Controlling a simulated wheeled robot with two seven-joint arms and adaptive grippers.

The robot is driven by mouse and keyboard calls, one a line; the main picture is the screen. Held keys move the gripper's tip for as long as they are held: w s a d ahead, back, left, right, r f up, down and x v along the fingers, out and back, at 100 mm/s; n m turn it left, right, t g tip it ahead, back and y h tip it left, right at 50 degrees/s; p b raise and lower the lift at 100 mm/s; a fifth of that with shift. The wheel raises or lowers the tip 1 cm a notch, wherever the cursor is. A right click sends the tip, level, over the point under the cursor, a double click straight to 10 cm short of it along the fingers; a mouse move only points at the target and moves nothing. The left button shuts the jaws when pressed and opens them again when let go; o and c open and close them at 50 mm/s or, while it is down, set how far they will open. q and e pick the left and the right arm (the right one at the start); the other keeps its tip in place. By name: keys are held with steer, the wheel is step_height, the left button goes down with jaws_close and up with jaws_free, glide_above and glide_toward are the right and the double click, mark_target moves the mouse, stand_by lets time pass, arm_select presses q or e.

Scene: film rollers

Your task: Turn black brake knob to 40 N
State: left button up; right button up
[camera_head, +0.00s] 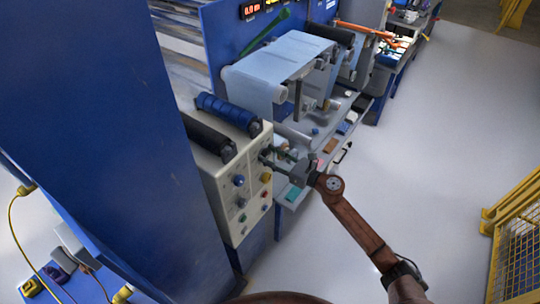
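A cream control panel (226,212) on the roller machine carries several small knobs and buttons. A dark knob (242,202) sits in its left column, below a blue one (239,181). Which knob is the black brake knob, and any scale in newtons, is too small to tell. My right gripper (268,156) is at the upper right part of the panel face, its fingers pointing at the panel. The fingers cover what lies behind them. I cannot tell whether they touch a knob or how far apart they are. My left gripper is not in view.
A black roller (207,133) and a blue roller (226,109) lie above the panel. A tall blue machine wall (110,120) fills the left. A low shelf with small items (330,146) lies beyond my gripper. A yellow fence (515,250) stands at right; floor between is clear.

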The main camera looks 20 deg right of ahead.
steer(key=c, duration=0.9)
steer(key=shift+o, duration=0.2)
steer(key=shift+m, duration=0.4)
steer(key=m+p, duration=0.2)
steer(key=m, duration=0.3)
steer(key=shift+d+r+m+p, duration=0.1)
steer(key=shift+d+m+p, duration=0.05)
steer(key=shift+m+p, duration=0.15)
steer(key=m+p, duration=0.3)
steer(key=m, duration=0.3)
steer(key=shift+w+m, duration=0.1)
steer(key=shift+m, duration=0.2)
steer(key=m+p, duration=0.2)
steer(key=m, duration=0.1)
steer(key=m+p, duration=0.2)
steer(key=m, duration=0.2)
steer(key=shift+d+f, duration=0.1)
steer(key=shift+f, duration=0.1)
steer(key=m+p, duration=0.2)
steer(key=m, duration=0.2)
steer(key=shift+f, duration=0.1)
steer(key=shift+f+m+p, duration=0.1)
steer(key=shift+m+p, duration=0.7)
steer(key=shift+m, duration=0.5)
